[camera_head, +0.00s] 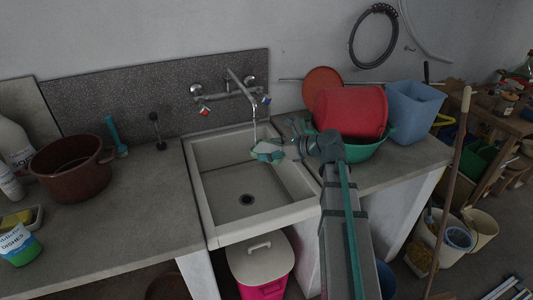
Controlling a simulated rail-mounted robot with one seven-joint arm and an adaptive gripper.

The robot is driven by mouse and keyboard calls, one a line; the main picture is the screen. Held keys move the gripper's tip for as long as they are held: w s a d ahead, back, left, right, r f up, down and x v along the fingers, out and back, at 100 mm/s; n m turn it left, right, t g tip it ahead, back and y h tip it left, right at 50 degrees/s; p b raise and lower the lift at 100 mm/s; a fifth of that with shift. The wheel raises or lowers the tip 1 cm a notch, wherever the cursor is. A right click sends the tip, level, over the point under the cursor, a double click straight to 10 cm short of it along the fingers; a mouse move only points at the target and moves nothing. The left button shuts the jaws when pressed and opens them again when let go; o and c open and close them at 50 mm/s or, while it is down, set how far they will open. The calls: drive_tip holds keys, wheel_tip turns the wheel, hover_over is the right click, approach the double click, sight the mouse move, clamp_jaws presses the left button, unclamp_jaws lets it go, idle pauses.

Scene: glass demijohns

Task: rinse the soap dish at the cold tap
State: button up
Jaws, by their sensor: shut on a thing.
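My gripper (270,154) is over the right back part of the sink (205,192), below the spout. It is shut on a small pale thing, likely the soap dish (263,147); the gripper's teal parts hide much of it and its shape is unclear. The wall tap (236,84) has a red-marked handle (204,111) on the left and a blue-marked cold handle (266,99) on the right. A thin pale stream of water (254,131) falls from the spout toward the held thing.
A green basin (362,152) holding a red tub (350,111), and a blue bin (414,108), stand right of the sink. A brown pot (72,169), a small tray with a yellow item (22,216) and bottles (14,145) stand left. The counter between pot and sink is mostly clear.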

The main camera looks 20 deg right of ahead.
drive_tip(key=shift+a, duration=0.4)
drive_tip(key=shift+p, duration=0.3)
drive_tip(key=s+p, duration=0.2)
drive_tip(key=s, duration=0.6)
drive_tip(key=shift+a+p, duration=0.35)
drive_tip(key=shift+p, duration=0.05)
drive_tip(key=shift+r, duration=0.1)
idle(1.0)
drive_tip(key=shift+s+r+b, duration=0.4)
drive_tip(key=shift+s+r, duration=0.1)
drive_tip(key=shift+s, duration=0.3)
drive_tip(key=b, duration=0.3)
drive_tip(key=shift+s+r+b, duration=0.2)
drive_tip(key=shift+r+b, duration=0.05)
drive_tip(key=shift+b, duration=0.05)
drive_tip(key=b, duration=0.2)
drive_tip(key=s+b, duration=0.1)
drive_tip(key=b, duration=0.2)
drive_tip(key=shift+a+r, duration=0.1)
drive_tip(key=shift+r, duration=0.15)
